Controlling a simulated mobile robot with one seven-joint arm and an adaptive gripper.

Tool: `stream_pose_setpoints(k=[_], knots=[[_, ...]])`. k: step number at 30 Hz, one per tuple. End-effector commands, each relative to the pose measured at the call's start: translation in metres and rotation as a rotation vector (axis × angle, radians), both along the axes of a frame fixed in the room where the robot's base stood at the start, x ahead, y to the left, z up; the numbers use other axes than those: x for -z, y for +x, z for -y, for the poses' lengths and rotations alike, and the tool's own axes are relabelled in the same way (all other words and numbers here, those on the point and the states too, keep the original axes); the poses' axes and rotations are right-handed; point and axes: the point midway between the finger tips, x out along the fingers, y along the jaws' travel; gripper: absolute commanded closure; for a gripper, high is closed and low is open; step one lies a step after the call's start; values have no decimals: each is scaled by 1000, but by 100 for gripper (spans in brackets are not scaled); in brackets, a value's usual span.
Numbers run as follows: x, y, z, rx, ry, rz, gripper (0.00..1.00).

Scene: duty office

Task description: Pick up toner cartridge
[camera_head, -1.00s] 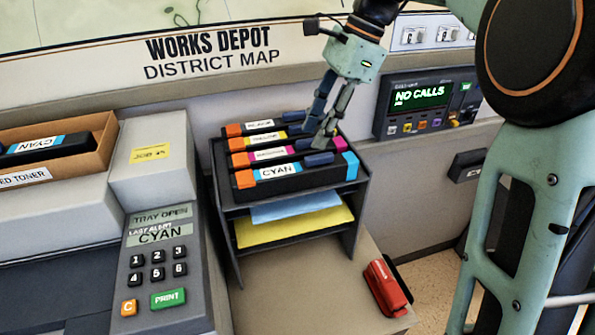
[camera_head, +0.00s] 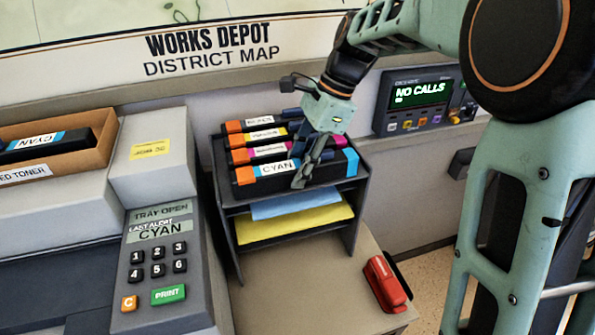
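Several toner cartridges lie side by side on top of a dark shelf rack (camera_head: 364,195). The front one is the cyan cartridge (camera_head: 245,176), black with an orange left end, a "CYAN" label and a light blue right end. Behind it lie a magenta cartridge (camera_head: 241,157), a yellow one (camera_head: 237,141) and a black one (camera_head: 233,127), partly hidden on the right by my gripper. My gripper (camera_head: 302,180) points down at the middle of the cyan cartridge, its fingers overlapping it in the picture. I cannot tell whether they grip it.
The printer panel (camera_head: 160,250) reads "LAST ALERT CYAN". At left, a cardboard box (camera_head: 100,150) holds another cyan cartridge (camera_head: 45,145). A red stapler (camera_head: 385,283) lies on the desk (camera_head: 300,295) at right. Blue and yellow paper fill the rack's lower shelves.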

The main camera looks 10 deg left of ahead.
Motion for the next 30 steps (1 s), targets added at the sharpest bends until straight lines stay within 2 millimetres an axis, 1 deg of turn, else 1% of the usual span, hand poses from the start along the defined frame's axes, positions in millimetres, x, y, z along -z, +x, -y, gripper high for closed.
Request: stream_pose_setpoints(k=[2,3,9,12,24,26,30], knots=[[0,0,0,0,0,1,67],[0,0,0,0,0,1,69],[0,0,0,0,0,1,91],[0,0,0,0,0,0,100],[-3,1,0,0,1,2,100],[-6,1,1,0,1,2,100],[-19,1,4,1,1,2,100]])
